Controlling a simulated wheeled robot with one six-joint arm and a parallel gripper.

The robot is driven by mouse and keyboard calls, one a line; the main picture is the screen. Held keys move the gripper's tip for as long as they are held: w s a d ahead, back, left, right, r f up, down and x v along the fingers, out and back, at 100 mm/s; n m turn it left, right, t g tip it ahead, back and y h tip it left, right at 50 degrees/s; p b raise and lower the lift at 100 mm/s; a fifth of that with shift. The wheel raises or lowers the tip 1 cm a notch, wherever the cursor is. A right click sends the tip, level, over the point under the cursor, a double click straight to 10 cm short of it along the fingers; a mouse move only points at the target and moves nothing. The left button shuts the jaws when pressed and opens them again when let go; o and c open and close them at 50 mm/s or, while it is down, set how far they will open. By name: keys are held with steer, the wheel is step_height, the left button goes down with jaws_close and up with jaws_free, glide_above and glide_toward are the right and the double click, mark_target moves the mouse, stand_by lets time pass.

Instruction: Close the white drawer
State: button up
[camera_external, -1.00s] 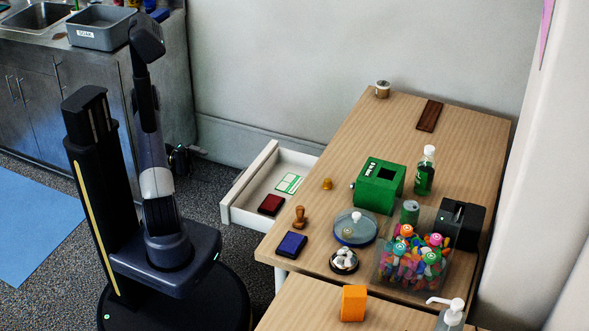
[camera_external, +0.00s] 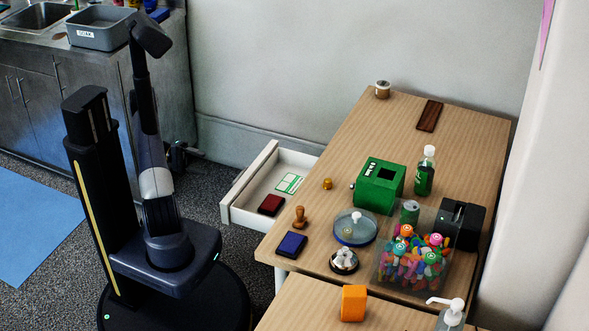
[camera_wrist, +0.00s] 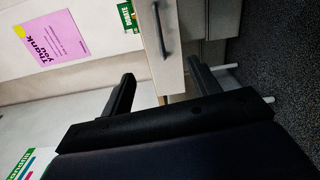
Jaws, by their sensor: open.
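The white drawer (camera_external: 249,178) stands pulled out from the left side of the wooden table in the external view. A dark red pad (camera_external: 271,205) and a green-and-white card (camera_external: 289,183) lie inside it. In the wrist view, a pale front with a dark bar handle (camera_wrist: 161,30) shows beyond the fingers, apparently the drawer's front. My gripper (camera_wrist: 160,82) is open, with its two black fingers apart and nothing visible between them. In the external view my arm is raised left of the drawer, well apart from it; its fingers cannot be made out there.
The wooden table (camera_external: 455,130) holds a green box (camera_external: 379,186), a wooden stamp (camera_external: 300,217), a blue pad (camera_external: 291,244) and a clear bin of colourful items (camera_external: 398,274). A sink counter is behind my arm. Carpeted floor lies between my base and the drawer.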

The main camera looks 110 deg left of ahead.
steer(key=w+a+r+n+p, duration=0.1)
steer(key=a+n, duration=0.2)
steer(key=n, duration=0.2)
steer(key=a+n, duration=0.3)
steer(key=n, duration=0.2)
steer(key=w+a+r+n+p, duration=0.1)
steer(key=a+n, duration=0.2)
steer(key=n, duration=0.2)
steer(key=shift+w+a+r+p, duration=0.3)
steer(key=shift+r, duration=0.05)
jaws_close()
steer(key=n+b, duration=0.2)
glide_toward(262, 153)
steer(key=w+a+f, duration=0.1)
steer(key=w, duration=0.5)
steer(key=shift+w, duration=0.2)
steer(key=w+p, duration=0.2)
steer(key=w, duration=1.9)
steer(key=shift+w, duration=0.55)
steer(key=shift+w+r, duration=0.1)
steer(key=shift+w, duration=0.05)
